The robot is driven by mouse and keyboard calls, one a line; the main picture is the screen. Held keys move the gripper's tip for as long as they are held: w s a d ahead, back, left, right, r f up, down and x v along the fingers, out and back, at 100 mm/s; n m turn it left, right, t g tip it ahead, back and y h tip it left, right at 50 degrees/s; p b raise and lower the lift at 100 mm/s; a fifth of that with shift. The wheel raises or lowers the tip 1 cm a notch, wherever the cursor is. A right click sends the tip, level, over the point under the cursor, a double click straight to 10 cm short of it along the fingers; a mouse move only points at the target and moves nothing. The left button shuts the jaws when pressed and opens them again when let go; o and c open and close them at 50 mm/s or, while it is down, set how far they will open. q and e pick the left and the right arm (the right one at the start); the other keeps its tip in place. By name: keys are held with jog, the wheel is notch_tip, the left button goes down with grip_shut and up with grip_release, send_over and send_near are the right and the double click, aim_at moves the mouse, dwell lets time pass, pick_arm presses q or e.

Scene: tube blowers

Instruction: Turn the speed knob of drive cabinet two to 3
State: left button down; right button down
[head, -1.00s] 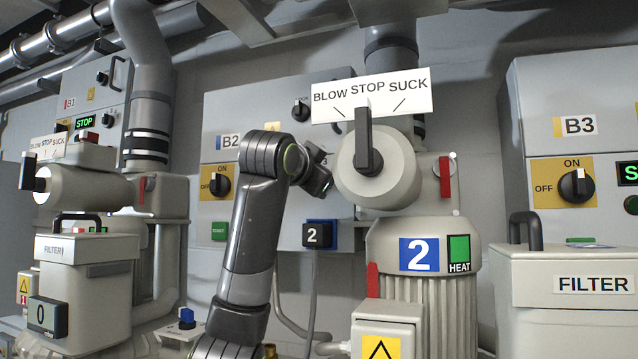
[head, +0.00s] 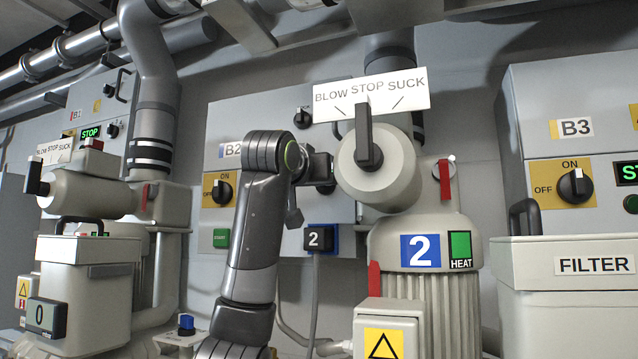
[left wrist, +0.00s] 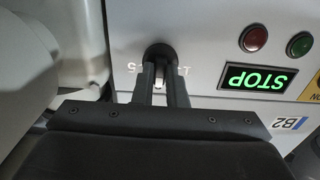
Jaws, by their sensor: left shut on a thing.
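Drive cabinet two, labelled B2 (head: 230,150), stands behind the arm in the head view. Its dark round speed knob (left wrist: 160,52) shows in the left wrist view, with partly covered scale figures beside it. My left gripper (left wrist: 161,78) is shut on this knob, one finger on each side. The knob's pointer and setting are too covered to read. In the head view my left gripper (head: 324,187) is at the cabinet's front, beside the blower's round valve, and hides the knob. A green STOP display (left wrist: 252,77) shows upside down in the left wrist view. My right gripper is not in view.
The blower valve (head: 376,168) with its black lever is close right of the gripper. Cabinet B3 (head: 545,90) stands right.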

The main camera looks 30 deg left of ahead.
pick_arm(q)
jog(key=shift+f, duration=0.1)
dwell(0.3)
jog(key=c, duration=1.5)
grip_release()
jog(key=shift+o, duration=0.2)
jog(key=b+v, duration=0.8)
jog(key=v, duration=0.9)
jog(key=shift+s, duration=0.2)
